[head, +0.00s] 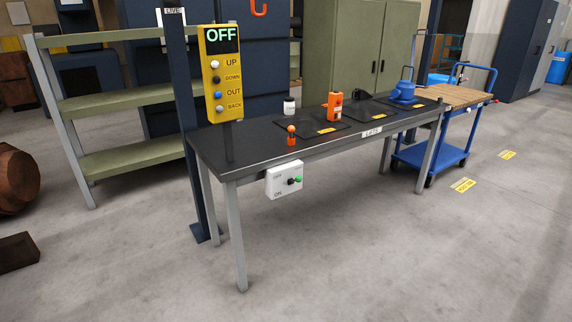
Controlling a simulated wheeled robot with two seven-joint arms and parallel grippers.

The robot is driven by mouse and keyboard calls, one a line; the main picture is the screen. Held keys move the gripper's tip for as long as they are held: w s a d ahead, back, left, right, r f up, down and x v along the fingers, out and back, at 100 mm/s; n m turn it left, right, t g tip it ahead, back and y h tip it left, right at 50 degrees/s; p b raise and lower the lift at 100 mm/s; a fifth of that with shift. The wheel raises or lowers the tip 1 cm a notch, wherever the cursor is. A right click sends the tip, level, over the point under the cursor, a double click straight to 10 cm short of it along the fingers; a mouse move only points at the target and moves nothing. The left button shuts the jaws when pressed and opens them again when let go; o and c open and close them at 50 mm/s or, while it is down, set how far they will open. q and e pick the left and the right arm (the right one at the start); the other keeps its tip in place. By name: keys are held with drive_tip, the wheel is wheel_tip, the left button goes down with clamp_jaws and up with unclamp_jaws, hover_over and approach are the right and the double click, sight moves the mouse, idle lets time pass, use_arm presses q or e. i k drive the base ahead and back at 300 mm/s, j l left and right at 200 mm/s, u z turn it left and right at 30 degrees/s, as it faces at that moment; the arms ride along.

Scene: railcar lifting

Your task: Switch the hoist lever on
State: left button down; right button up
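A white switch box (277,184) hangs at the front edge of the dark table (260,131), near its left end. It has small marks that look like OFF above and ON below. A dark knob and a green knob (298,180) stick out at its right; I cannot tell which position the lever is in. Neither of my grippers is in view.
On the table are a small orange item with a ball top (291,138), a white jar (289,106), an orange device (335,104) and a blue item (404,92). A dark post (184,110) and green shelves (110,103) stand left, a blue cart (430,155) right. The front floor is clear.

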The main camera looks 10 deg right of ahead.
sight(298, 178)
drive_tip(key=i+j+z, duration=0.1)
drive_tip(key=i+z, duration=0.3)
drive_tip(key=i+j+z, duration=0.3)
drive_tip(key=i+z, duration=0.15)
drive_tip(key=i, duration=0.15)
drive_tip(key=i+j+z, duration=0.8)
drive_tip(key=j, duration=0.2)
